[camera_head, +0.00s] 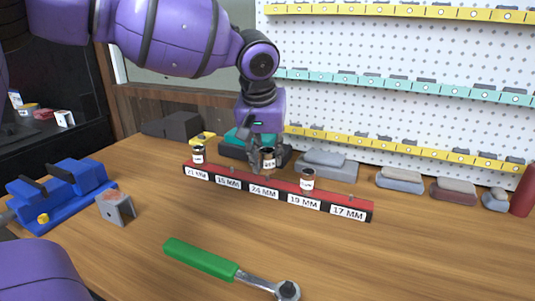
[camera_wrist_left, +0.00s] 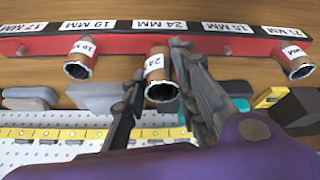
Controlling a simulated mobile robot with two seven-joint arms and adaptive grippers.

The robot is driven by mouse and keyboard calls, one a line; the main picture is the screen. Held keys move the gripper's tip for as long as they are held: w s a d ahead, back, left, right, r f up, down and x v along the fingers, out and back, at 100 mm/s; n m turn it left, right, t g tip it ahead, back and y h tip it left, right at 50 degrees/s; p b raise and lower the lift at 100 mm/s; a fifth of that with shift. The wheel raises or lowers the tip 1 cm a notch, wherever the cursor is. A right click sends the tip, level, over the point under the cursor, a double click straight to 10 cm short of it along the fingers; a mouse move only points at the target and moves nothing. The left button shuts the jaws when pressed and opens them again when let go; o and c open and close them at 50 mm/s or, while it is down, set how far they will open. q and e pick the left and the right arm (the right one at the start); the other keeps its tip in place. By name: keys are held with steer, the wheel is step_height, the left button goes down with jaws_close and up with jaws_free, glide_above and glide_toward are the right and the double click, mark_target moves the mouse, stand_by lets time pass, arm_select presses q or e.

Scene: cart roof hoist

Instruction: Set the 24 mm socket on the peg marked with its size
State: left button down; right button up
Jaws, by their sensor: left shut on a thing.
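My left gripper (camera_head: 261,158) is shut on the 24 mm socket (camera_head: 269,158), a dark socket with a white and brown label band. In the left wrist view the socket (camera_wrist_left: 156,78) sits between the fingers, its open end toward the camera. The red rail (camera_head: 236,185) carries size labels. The socket is at the place marked 24 MM (camera_head: 264,193), just behind and above that label. The 24 MM peg is hidden by the socket and fingers, so I cannot tell whether the socket is around it. My right gripper is out of view.
Other sockets stand at 21 MM (camera_head: 198,154) and 19 MM (camera_head: 307,181). The 17 MM and 15 MM places hold bare pegs. A green-handled ratchet (camera_head: 203,258), a grey bracket (camera_head: 116,208) and a blue vise (camera_head: 66,192) lie on the wooden bench. A pegboard stands behind.

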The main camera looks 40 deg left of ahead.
mark_target(267, 165)
arm_select(q)
steer(key=shift+f+b, duration=0.8)
steer(key=shift+f, duration=0.75)
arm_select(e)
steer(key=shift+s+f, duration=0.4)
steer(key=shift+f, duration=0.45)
arm_select(q)
steer(key=c, duration=1.3)
jaws_free()
steer(key=shift+r, duration=0.1)
steer(key=v, duration=1.2)
